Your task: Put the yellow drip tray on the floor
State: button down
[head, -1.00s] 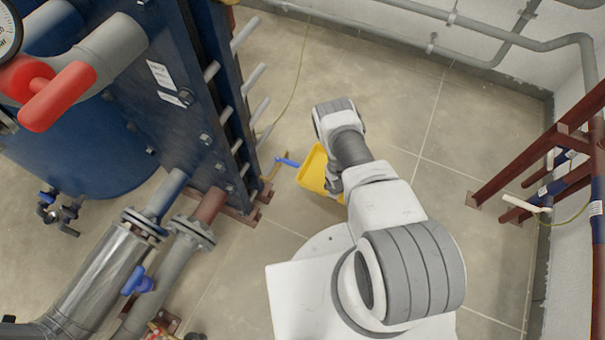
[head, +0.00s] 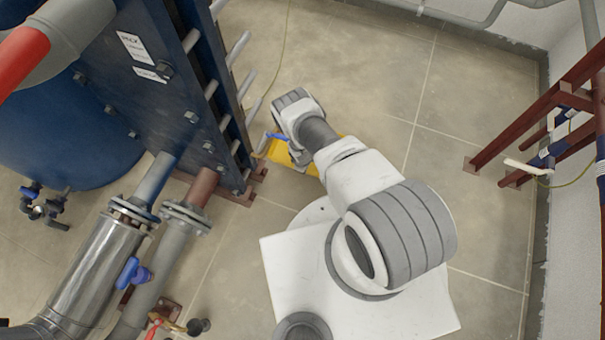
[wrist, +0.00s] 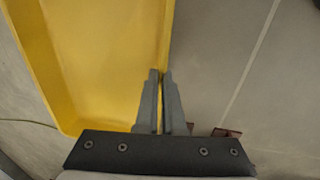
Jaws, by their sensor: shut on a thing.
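The yellow drip tray (head: 279,153) is partly hidden behind my arm in the head view, close to the foot of the blue plate exchanger. In the wrist view the yellow drip tray (wrist: 112,60) fills the left half, its open inside facing the camera. My gripper (wrist: 163,75) is shut on the tray's right-hand wall, one finger on each side of it. In the head view the fingers are hidden by my wrist. I cannot tell whether the tray touches the floor.
The blue plate exchanger (head: 165,70) with its tie rods stands left of the tray. A blue valve handle (head: 276,136) shows beside the tray. A dark red pipe frame (head: 545,110) stands at the right wall. The tiled floor (head: 370,70) behind and right of my arm is clear.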

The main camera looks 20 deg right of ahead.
jog(key=f+b, duration=0.1)
jog(key=f, duration=0.2)
jog(key=f+b, duration=0.1)
jog(key=shift+w+a+f+b, duration=0.2)
jog(key=shift+a+f+b, duration=0.05)
jog(key=shift+a+b, duration=0.1)
jog(key=shift+r, duration=0.1)
jog(key=c, duration=1)
grip_release()
jog(key=r+p, duration=0.2)
jog(key=r, duration=0.2)
jog(key=s+a+r+p, duration=0.1)
jog(key=r+p, duration=0.1)
jog(key=r, duration=0.2)
jog(key=s+r+p, duration=0.1)
jog(key=r+p, duration=0.1)
jog(key=r, duration=0.1)
jog(key=shift+a+r+p, duration=0.15)
jog(key=shift+r+p, duration=0.2)
jog(key=shift+r, duration=0.05)
